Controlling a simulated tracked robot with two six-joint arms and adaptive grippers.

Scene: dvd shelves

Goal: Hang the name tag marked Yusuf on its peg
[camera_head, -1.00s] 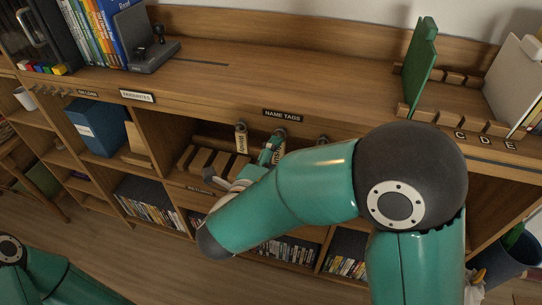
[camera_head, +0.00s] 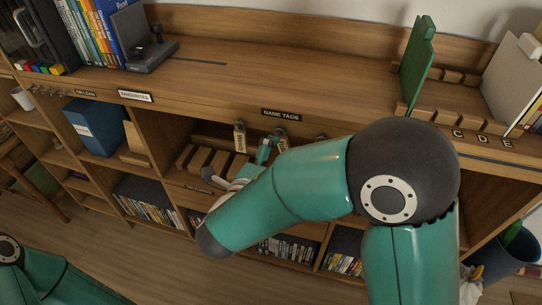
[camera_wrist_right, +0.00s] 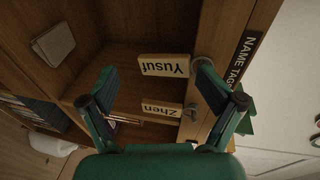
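The tan name tag marked Yusuf (camera_wrist_right: 165,65) hangs below a grey peg (camera_wrist_right: 203,66) at its right end in the right wrist view. It also shows under the shelf edge in the head view (camera_head: 240,138). A second tag, marked Zhen (camera_wrist_right: 161,109), hangs beside it from another peg. My right gripper (camera_wrist_right: 157,70) is open, its fingers on either side of the Yusuf tag with gaps to it. In the head view my right gripper (camera_head: 264,152) is partly hidden by my right arm. My left gripper is out of frame.
The NAME TAGS label (camera_head: 281,115) is on the shelf edge above the pegs. Another peg (camera_head: 320,138) shows further right. A wooden slotted rack (camera_head: 204,158) stands in the cubby behind the tags. A green board (camera_head: 418,65) stands on the top shelf.

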